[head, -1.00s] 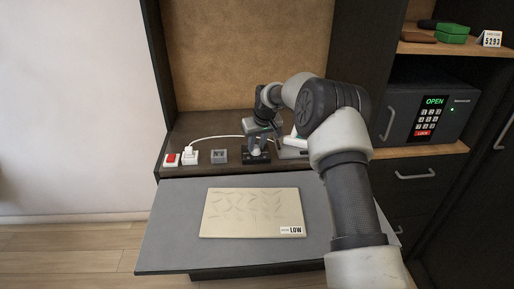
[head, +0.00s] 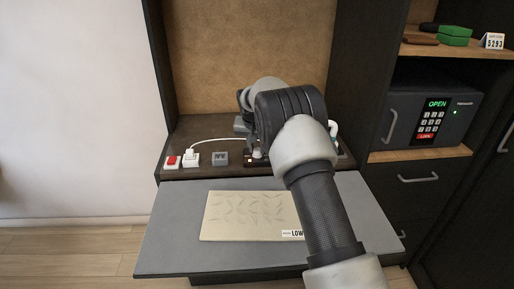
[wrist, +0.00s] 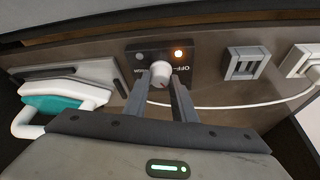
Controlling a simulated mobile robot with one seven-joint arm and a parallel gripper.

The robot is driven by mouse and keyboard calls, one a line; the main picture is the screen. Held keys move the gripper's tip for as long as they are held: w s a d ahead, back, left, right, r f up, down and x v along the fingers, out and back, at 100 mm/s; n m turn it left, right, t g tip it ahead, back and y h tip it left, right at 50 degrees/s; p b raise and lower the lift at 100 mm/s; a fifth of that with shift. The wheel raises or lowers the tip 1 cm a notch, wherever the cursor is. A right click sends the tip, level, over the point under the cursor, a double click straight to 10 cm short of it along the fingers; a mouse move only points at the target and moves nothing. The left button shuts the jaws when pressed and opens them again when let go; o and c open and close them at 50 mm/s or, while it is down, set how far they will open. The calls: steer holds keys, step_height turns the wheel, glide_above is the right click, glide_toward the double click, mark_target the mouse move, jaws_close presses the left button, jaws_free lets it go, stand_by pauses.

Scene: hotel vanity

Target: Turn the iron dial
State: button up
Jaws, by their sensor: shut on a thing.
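The iron dial is a round white knob (wrist: 160,73) on a small black panel (wrist: 148,55). The panel has one lit orange lamp, one unlit lamp and an OFF label that appears upside down in the wrist view. My gripper (wrist: 162,82) is shut on the knob, with one finger on each side of it. In the head view my arm hides the gripper and most of the panel (head: 249,162). The white and teal iron (wrist: 62,98) rests left of the dial in the wrist view. A cream cloth (head: 245,215) with a LOW tag lies on the grey board.
A grey switch block (head: 221,158), a white plug (head: 191,159) with a cord and a red button (head: 172,162) stand left of the dial. The grey board (head: 170,225) is in front. A safe (head: 435,110) stands on the right, showing OPEN.

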stand_by(0.3)
steer(key=o, duration=1)
steer(key=v, duration=1.7)
steer(key=shift+r+p, duration=0.2)
steer(key=shift+p, duration=0.2)
